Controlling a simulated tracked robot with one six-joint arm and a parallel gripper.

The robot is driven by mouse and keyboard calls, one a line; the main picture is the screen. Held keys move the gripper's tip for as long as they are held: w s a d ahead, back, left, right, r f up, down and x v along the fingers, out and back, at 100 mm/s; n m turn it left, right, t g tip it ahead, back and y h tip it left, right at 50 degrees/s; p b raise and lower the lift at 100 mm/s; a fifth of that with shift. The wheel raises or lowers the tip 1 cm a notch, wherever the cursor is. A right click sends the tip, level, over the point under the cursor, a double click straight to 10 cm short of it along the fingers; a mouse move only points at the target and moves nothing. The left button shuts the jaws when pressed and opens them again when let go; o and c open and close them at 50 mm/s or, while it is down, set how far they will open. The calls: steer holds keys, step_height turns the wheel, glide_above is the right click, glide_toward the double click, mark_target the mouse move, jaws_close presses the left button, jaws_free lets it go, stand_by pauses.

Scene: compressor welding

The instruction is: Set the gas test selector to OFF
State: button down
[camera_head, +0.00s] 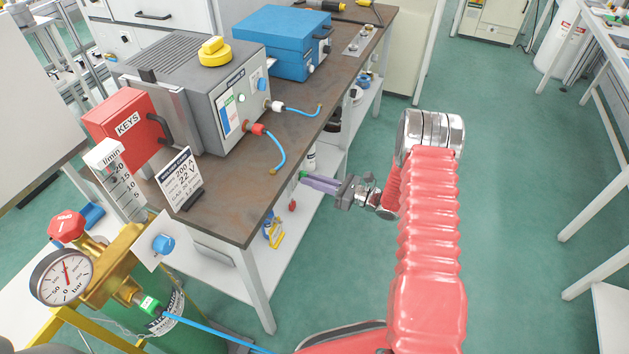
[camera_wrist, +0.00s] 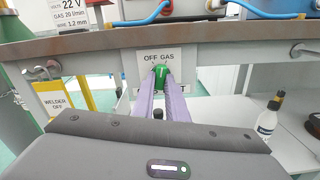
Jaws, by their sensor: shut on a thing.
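The gas test selector is a green knob (camera_wrist: 161,71) with a white mark, on a white plate (camera_wrist: 147,57) under the bench top. The plate reads "OFF GAS" above the knob; its lower lettering is mostly hidden by my fingers. The white mark stands close to upright; I cannot tell exactly which label it points at. My gripper (camera_wrist: 161,84) has its two purple fingers shut on the knob, one on each side. In the head view my gripper (camera_head: 304,177) reaches left to the bench's side, with a bit of green at its fingertips.
The brown bench top (camera_head: 225,205) overhangs just above the selector. A yellow "WELDER OFF" tag (camera_wrist: 57,103) hangs to the left. A bottle (camera_wrist: 268,118) stands on the lower shelf (camera_wrist: 285,145) at right. The green floor (camera_head: 510,200) right of my arm is clear.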

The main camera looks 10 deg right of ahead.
steer(key=shift+a+n, duration=0.2)
steer(key=shift+n, duration=4)
steer(key=c, duration=1.8)
jaws_free()
steer(key=shift+d, duration=0.1)
steer(key=shift+o, duration=0.2)
steer(key=shift+d, duration=0.1)
steer(key=v, duration=1.3)
steer(key=shift+s+d, duration=0.25)
